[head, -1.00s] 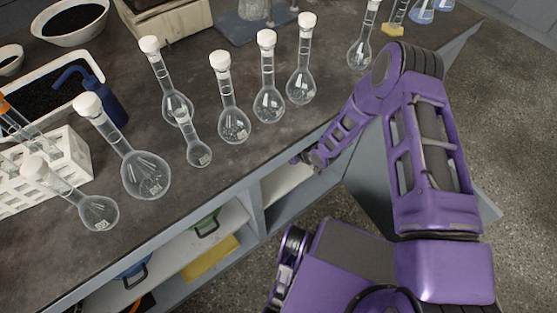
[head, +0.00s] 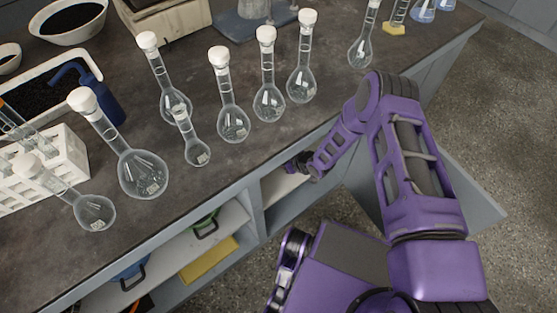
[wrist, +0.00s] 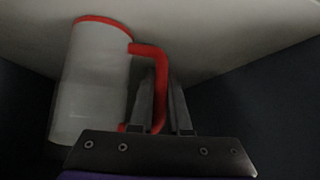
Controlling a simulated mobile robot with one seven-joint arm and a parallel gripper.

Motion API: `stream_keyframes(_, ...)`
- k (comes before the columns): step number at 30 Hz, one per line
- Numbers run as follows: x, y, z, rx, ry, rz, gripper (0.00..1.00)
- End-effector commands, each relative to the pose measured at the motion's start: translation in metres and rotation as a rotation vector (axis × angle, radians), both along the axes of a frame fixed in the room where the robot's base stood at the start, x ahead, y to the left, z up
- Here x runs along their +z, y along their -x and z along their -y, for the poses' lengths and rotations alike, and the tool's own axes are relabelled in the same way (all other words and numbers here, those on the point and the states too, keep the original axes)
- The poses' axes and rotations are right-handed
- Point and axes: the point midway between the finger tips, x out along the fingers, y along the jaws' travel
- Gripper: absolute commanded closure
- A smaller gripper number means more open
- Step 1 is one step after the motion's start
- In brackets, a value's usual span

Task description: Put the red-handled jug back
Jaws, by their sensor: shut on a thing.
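The jug (wrist: 90,85) shows in the wrist view, whitish and translucent with a red rim and a red handle (wrist: 150,52). It stands roughly upright at the left of my gripper (wrist: 163,85). The fingers are shut on the handle. A pale surface and dark walls surround it. In the head view my gripper (head: 292,166) is at the opening of the under-bench compartment (head: 285,190), its fingertips mostly hidden by the bench edge. The jug cannot be seen in the head view.
Several stoppered glass flasks (head: 233,124) stand on the bench top (head: 260,150) above. The neighbouring shelf bay (head: 222,232) on the left holds a green-handled, a yellow and a blue-handled item. An open cabinet door (head: 470,195) is at the right beside my arm. Grey floor is free beyond it.

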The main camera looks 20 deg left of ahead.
Motion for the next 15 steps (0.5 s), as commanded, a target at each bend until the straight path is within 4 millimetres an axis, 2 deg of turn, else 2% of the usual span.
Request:
stream_keyframes(3,-0.0023,-0.0003,-0.0003,0.0,-0.001,0.0,1.0)
stream_keyframes(4,-0.0021,-0.0003,-0.0001,0.0,-0.001,0.0,0.8)
stream_keyframes(8,-0.002,-0.0001,-0.0001,0.0,0.0,0.0,0.56)
stream_keyframes(15,-0.002,0.0,0.0,0.0,0.0,0.0,0.55)
